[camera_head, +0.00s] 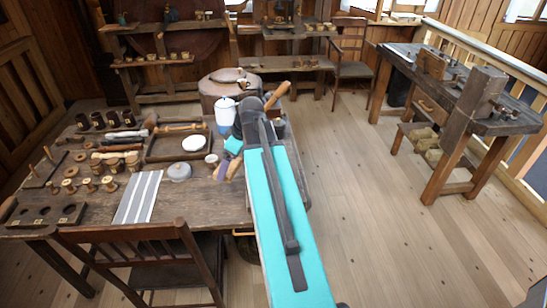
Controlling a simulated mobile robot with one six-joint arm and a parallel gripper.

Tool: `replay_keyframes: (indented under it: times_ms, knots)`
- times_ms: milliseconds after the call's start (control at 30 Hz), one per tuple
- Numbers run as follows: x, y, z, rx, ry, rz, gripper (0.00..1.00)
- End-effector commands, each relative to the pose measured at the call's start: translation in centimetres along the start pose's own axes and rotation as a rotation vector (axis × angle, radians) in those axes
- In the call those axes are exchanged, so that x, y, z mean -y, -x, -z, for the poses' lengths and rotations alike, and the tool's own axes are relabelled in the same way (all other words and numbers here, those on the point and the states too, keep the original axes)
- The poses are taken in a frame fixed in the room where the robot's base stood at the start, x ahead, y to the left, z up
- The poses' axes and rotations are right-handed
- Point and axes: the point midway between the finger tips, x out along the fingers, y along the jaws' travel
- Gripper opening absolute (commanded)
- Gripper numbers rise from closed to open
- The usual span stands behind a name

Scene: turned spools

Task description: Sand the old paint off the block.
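A small teal block (234,144) is on the wooden table, just left of my arm. Its painted surface is too small to read in detail. Against my arm, below the teal block, is a small tan and purple piece (227,168); I cannot tell whether it is a sanding pad. My teal and dark grey arm reaches up from the bottom of the head view over the table's right end. I cannot make out my gripper's fingers, which seem hidden by the arm.
The table (95,211) is crowded on the left with spools, pots and a tray (161,153). A striped cloth (138,197), lidded dish (179,172) and white canister (225,112) are there too. A chair (150,255) stands in front. Floor is free toward the workbench (455,125).

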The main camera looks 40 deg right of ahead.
Motion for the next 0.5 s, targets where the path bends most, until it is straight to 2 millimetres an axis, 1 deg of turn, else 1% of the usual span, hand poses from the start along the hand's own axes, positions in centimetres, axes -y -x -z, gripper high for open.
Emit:
replay_keyframes:
  times_ms: [33,167,300,400,500]
  knots:
    - [-1.3,0.2,-1.1,0.001,0.013,0.007,0.64]
    - [-3.7,0.7,-3.8,0.0,0.068,0.03,0.64]
    - [-6.0,1.4,-7.0,0.0,0.128,0.055,0.64]
    - [-7.4,1.8,-9.0,-0.001,0.167,0.071,0.64]
    - [-8.3,2.2,-10.6,-0.001,0.197,0.083,0.64]
